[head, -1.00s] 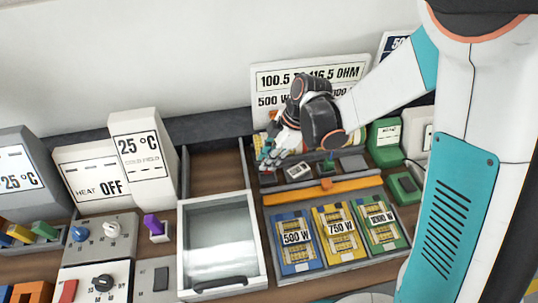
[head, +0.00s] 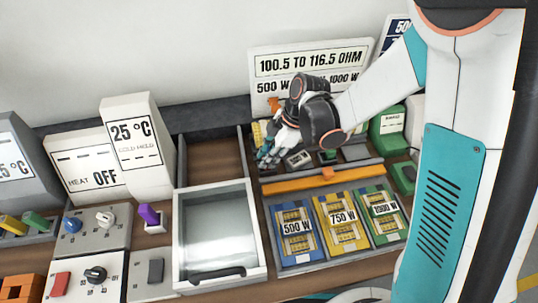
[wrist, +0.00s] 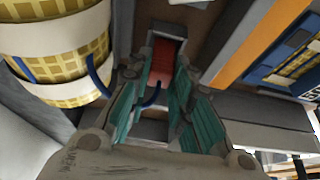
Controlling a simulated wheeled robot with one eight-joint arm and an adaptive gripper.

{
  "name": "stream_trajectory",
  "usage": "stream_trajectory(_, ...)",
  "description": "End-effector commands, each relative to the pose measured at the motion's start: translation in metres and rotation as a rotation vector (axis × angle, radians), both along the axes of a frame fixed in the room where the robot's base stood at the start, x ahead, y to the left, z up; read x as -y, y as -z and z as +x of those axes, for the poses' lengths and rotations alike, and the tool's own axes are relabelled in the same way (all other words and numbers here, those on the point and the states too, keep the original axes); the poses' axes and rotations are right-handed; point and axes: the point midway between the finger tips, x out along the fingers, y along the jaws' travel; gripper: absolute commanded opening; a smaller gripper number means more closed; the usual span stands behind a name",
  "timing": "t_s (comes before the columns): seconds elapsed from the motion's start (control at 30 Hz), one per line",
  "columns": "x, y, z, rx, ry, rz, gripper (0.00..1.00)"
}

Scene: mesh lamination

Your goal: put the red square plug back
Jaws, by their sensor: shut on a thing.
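My gripper (head: 265,153) is at the left end of the grey rack behind the orange bar, pointing down. In the wrist view its teal fingers (wrist: 162,85) are closed in on a red plug (wrist: 163,62), which shows between the fingertips within a pale-edged rectangular slot. A dark blue wire curves in front of it. I cannot tell how deep the plug sits. In the head view the hand hides the plug.
A yellow-banded coil (wrist: 60,50) with blue wire stands close left of my fingers in the wrist view. The orange bar (head: 325,180) and wattage cards (head: 342,222) lie in front of the rack. An open drawer (head: 217,235) is to the left.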

Motion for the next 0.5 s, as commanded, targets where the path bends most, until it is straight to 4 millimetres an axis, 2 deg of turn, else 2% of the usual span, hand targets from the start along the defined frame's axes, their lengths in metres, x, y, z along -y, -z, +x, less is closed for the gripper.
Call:
stream_trajectory(0.03,-0.0001,-0.0001,0.0,0.0,0.0,0.0,0.25)
stream_trajectory(0.1,-0.0001,-0.0001,0.0,0.0,0.0,0.0,0.41)
stream_trajectory(0.13,-0.0001,-0.0001,0.0,0.0,0.0,0.0,0.44)
stream_trajectory(0.5,0.0008,-0.002,0.0003,0.0,0.0,0.0,0.44)
